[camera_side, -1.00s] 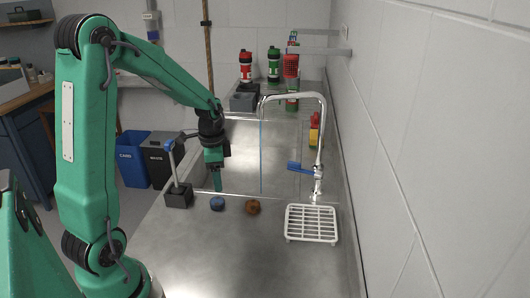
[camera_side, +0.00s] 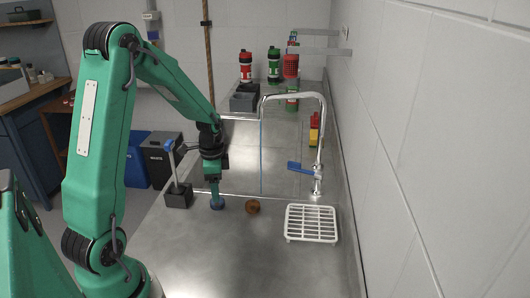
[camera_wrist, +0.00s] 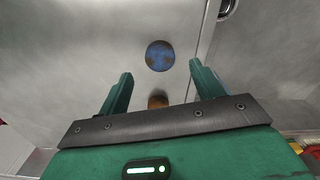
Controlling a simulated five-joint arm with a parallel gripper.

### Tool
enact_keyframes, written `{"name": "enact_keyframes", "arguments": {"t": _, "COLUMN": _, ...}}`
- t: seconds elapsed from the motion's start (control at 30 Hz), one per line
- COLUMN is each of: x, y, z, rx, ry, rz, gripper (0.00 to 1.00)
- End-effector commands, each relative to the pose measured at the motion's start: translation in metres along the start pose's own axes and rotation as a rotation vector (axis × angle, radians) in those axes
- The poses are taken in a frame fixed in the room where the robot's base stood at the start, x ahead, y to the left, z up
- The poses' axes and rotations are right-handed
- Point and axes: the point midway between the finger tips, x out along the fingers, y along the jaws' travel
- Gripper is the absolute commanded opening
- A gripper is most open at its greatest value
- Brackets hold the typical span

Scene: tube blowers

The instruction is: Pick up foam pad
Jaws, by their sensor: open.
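A small round blue pad (camera_side: 217,204), which looks like the foam pad, lies on the steel counter behind and left of the white rack. My gripper (camera_side: 215,192) points down close above it and partly covers it in the side view. In the wrist view the blue pad (camera_wrist: 160,56) shows whole, with darker mottling, just beyond the fingertips and between their lines. My gripper (camera_wrist: 160,70) is open there, with nothing between its fingers. Whether a finger touches the pad cannot be told.
A brown round scrubber (camera_side: 252,207) lies close right of the pad; the wrist view shows part of it (camera_wrist: 157,101). A black holder with a brush (camera_side: 178,195) stands left. The white rack (camera_side: 312,224) and faucet (camera_side: 318,150) are right. The front counter is clear.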

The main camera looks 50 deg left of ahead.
Motion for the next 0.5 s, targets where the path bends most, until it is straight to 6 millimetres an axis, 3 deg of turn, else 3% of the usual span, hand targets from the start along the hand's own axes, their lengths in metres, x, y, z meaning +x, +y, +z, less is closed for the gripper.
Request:
{"name": "enact_keyframes", "arguments": {"t": 0.17, "x": 0.006, "y": 0.0, "z": 0.0, "rx": 0.0, "ry": -0.001, "rz": 0.001, "gripper": 0.66}}
{"name": "enact_keyframes", "arguments": {"t": 0.5, "x": 0.04, "y": 0.0, "z": 0.0, "rx": 0.0, "ry": -0.001, "rz": 0.002, "gripper": 0.66}}
